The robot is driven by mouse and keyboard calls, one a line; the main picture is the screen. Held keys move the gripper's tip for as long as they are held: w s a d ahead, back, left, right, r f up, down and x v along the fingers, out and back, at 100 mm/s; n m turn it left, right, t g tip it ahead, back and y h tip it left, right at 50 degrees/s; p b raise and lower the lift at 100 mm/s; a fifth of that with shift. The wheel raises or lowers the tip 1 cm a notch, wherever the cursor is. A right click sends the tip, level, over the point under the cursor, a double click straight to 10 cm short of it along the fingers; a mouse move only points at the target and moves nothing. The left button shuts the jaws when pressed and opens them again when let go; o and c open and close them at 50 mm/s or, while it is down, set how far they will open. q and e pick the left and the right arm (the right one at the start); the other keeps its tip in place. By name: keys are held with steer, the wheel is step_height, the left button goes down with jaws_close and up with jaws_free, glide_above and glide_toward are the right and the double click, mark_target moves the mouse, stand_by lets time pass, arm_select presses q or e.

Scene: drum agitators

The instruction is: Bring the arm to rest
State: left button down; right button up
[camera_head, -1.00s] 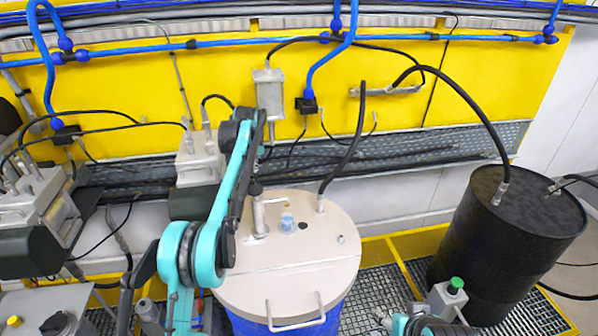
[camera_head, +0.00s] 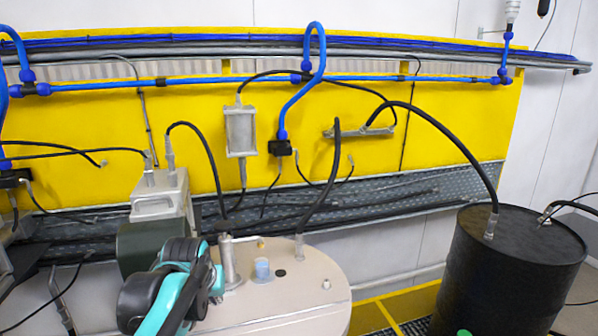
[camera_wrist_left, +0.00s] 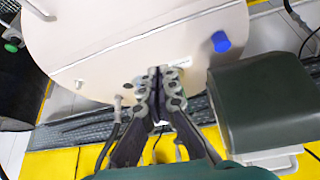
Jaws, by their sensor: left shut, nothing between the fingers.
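My left arm (camera_head: 172,290), teal and black, comes in at the bottom left of the head view, in front of the beige drum lid and a dark green motor (camera_head: 140,245). Its fingertips are not clear there. In the left wrist view my left gripper (camera_wrist_left: 158,82) is shut with nothing between its fingers. It shows against the edge of the beige lid (camera_wrist_left: 110,45), with a metal pipe fitting close beside it; I cannot tell whether they touch. My right gripper is not in view.
The beige drum lid (camera_head: 300,300) carries upright fittings and a hose. A black drum (camera_head: 510,270) with hoses stands at the right. A yellow wall panel (camera_head: 450,110) with blue pipes and a cable tray runs behind. The motor (camera_wrist_left: 265,105) is right in the wrist view.

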arm_select(q)
steer(key=s+d+f+b, duration=0.1)
steer(key=s+f+b, duration=0.6)
steer(key=s+f, duration=0.3)
steer(key=s+d+f+m+t+b, duration=0.1)
steer(key=s+f+b, duration=0.6)
steer(key=f, duration=1.1)
steer(key=s, duration=0.4)
steer(key=shift+h, duration=0.3)
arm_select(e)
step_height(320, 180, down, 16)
